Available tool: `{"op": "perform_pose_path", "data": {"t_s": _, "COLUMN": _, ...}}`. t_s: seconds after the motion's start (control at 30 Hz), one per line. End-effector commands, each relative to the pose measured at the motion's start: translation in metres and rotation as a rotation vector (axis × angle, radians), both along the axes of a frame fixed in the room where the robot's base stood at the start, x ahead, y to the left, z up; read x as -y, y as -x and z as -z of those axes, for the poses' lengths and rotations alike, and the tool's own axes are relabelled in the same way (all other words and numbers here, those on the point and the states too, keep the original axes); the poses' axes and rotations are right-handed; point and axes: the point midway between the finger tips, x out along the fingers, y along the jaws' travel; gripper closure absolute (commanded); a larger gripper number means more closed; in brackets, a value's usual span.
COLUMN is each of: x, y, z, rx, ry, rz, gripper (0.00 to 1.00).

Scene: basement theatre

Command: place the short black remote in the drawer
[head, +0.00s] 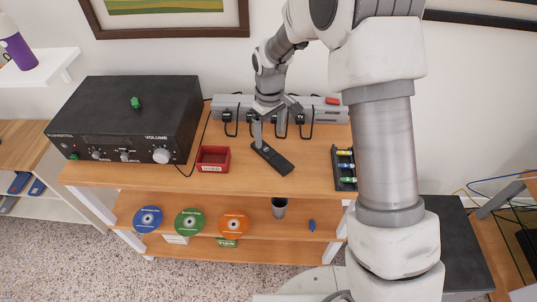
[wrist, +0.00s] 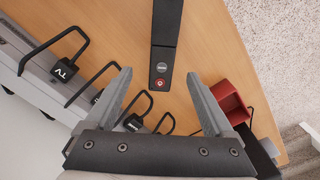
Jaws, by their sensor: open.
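The short black remote (head: 272,158) lies flat on the wooden top of the shelf unit, behind its front edge. In the wrist view the remote (wrist: 164,45) runs out of the top of the picture, its red-marked button end towards me. My gripper (head: 272,132) is just above and behind the remote's far end. In the wrist view my gripper (wrist: 160,82) is open, one finger on each side of the remote's line, with nothing held. Whether a finger touches the remote cannot be told. No drawer can be clearly made out in either view.
A grey power strip (head: 235,103) with black plugs and cords lies behind the remote. A small red box (head: 213,159) and black amplifier (head: 125,120) stand left; a black battery tray (head: 344,168) is right. Discs (head: 190,221) and a cup (head: 279,207) are on the lower shelf.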

Motion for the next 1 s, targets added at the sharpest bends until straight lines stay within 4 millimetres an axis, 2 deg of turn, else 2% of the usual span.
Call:
{"op": "perform_pose_path", "data": {"t_s": 0.1, "x": 0.000, "y": 0.000, "z": 0.013, "rx": -0.001, "ry": 0.001, "rz": 0.000, "gripper": 0.12}}
{"op": "perform_pose_path", "data": {"t_s": 0.33, "x": -0.001, "y": 0.001, "z": 0.025, "rx": -0.002, "ry": 0.001, "rz": -0.001, "gripper": 0.12}}
{"op": "perform_pose_path", "data": {"t_s": 0.6, "x": -0.003, "y": 0.003, "z": 0.064, "rx": -0.002, "ry": 0.001, "rz": 0.001, "gripper": 0.12}}
{"op": "perform_pose_path", "data": {"t_s": 0.87, "x": -0.003, "y": 0.002, "z": 0.067, "rx": 0.000, "ry": 0.000, "rz": 0.000, "gripper": 0.12}}
{"op": "perform_pose_path", "data": {"t_s": 1.0, "x": -0.003, "y": 0.002, "z": 0.067, "rx": 0.000, "ry": 0.000, "rz": 0.000, "gripper": 0.38}}
